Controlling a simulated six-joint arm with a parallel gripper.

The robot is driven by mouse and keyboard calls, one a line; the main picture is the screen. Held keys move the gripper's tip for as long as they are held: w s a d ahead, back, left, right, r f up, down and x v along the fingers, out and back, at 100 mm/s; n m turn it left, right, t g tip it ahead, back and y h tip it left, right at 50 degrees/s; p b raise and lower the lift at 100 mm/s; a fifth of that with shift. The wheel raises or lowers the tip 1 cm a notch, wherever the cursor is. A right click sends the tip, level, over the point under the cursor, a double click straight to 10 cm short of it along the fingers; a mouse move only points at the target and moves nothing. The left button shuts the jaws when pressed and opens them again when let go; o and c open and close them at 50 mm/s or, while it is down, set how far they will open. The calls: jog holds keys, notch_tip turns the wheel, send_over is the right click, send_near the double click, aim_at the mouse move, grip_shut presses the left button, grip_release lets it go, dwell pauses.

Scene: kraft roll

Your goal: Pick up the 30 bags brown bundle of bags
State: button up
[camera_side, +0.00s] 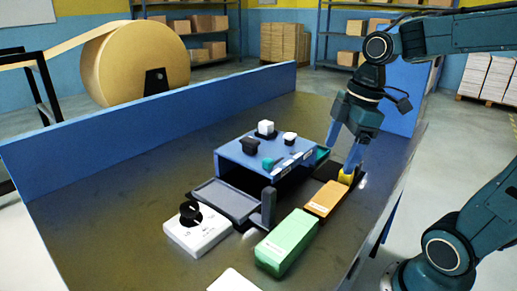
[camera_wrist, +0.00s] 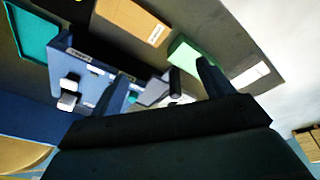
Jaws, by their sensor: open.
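The brown bundle of bags (camera_side: 325,199) lies flat on the dark table, to the right of the blue box. In the wrist view the brown bundle (camera_wrist: 133,22) is at the top, beyond the fingertips and outside the jaws. My gripper (camera_side: 343,158) is open, with blue fingers pointing down above the far end of the bundle. It also shows in the wrist view (camera_wrist: 164,74). A small yellow piece (camera_side: 346,177) shows at one fingertip by the bundle's far end; whether they touch is unclear.
A green bundle (camera_side: 287,243) lies nearer the camera. A blue box (camera_side: 258,166) with small parts on top stands left, beside a grey tray (camera_side: 225,200) and a white block (camera_side: 197,229). A blue wall (camera_side: 150,115) edges the table.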

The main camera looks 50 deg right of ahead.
jog(key=w+d+f+n+g+y, duration=0.2)
jog(key=w+d+f+n, duration=0.1)
jog(key=d+n, duration=0.5)
jog(key=shift+d+n, duration=0.3)
jog(key=shift+d, duration=0.25)
jog(key=shift+w+f, duration=0.1)
send_over(328, 196)
jog(key=d, duration=0.2)
jog(key=shift+d+f+x, duration=0.1)
jog(key=shift+d+x, duration=0.2)
jog(key=shift+x, duration=1)
jog(key=shift+d+f+x, duration=0.1)
jog(key=shift+d+x, duration=0.15)
jog(key=shift+x, duration=1.1)
jog(key=shift+d+x, duration=0.3)
jog(key=shift+x, duration=1)
jog(key=shift+x, duration=2.65)
jog(key=c, duration=1.1)
